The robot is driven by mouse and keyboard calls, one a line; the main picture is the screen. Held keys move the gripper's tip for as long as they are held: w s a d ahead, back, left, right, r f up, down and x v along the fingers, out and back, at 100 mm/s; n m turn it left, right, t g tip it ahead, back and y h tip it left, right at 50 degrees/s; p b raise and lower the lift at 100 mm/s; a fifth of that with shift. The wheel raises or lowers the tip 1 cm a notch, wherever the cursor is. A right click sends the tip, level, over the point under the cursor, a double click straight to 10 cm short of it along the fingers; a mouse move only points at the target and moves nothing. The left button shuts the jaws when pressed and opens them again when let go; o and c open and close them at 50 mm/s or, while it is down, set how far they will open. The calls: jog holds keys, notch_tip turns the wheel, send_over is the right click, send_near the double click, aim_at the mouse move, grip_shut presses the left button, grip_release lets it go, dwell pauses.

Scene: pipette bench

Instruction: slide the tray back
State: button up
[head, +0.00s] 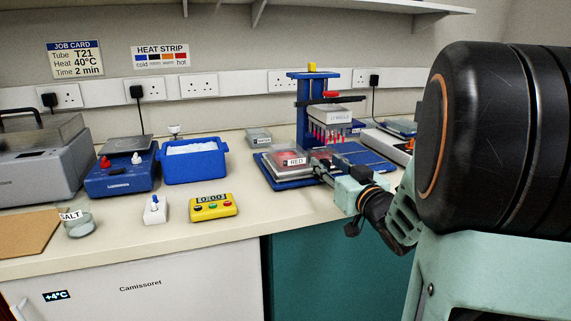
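The blue tray (284,184) sits at the foot of the blue multi-channel pipette stand (304,112). A clear plate with a red content and a label reading RED (288,160) rests on it, left of the stand's hanging red tips. My gripper (318,161) reaches in from the right, low over the bench, with its fingers close to the right side of the plate and tray. The fingers are small and partly overlapped by the plate, so I cannot tell whether they touch it or how far apart they are.
A small clear box (258,138) stands behind the tray. A yellow timer (213,207), a white switch box (155,210) and a blue ice tub (194,162) stand to the left. The bench between timer and tray is clear. My arm covers the right side.

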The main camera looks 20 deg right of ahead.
jog(key=shift+w, duration=1.15)
grip_shut()
jog(key=shift+d, duration=0.1)
